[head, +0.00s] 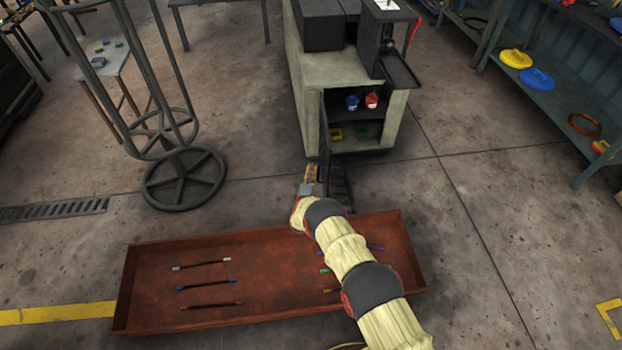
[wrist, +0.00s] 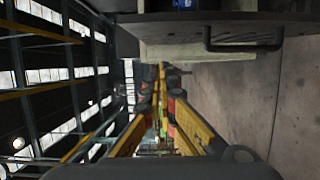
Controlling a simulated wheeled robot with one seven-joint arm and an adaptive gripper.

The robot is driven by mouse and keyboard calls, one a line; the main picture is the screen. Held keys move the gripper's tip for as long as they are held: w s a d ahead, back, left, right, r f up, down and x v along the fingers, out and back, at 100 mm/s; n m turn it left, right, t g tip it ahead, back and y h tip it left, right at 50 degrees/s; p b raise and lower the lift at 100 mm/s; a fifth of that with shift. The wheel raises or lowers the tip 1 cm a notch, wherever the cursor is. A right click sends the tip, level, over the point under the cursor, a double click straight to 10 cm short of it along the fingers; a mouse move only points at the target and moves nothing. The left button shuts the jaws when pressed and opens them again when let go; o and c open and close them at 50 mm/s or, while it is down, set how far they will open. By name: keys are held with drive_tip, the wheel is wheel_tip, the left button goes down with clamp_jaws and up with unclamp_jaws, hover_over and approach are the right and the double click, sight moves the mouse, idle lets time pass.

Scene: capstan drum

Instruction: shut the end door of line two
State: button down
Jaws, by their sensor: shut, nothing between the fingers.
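The pale green cabinet (head: 334,68) stands at the top centre of the head view. The opening in its near end shows a blue item (head: 352,102) and a red item (head: 372,100) on a shelf. The dark end door (head: 341,186) stands open, jutting from this end towards me. My gripper (head: 312,173) is shut and empty, just left of the door; I cannot tell if they touch. In the wrist view my gripper's yellow fingers (wrist: 160,92) point away from the camera. A dark bar-like handle (wrist: 243,46) shows at the upper right there.
A rust-red tray (head: 215,262) with several short rods lies on the floor below my arm. A dark wheel-based stand (head: 184,178) is on the left. A shelf rack (head: 555,100) with yellow and blue discs is at the right. Floor right of the cabinet is clear.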

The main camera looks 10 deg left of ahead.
drive_tip(key=w+d+b, duration=0.2)
drive_tip(key=w+d, duration=0.2)
drive_tip(key=shift+w, duration=0.35)
drive_tip(key=shift+d, duration=0.15)
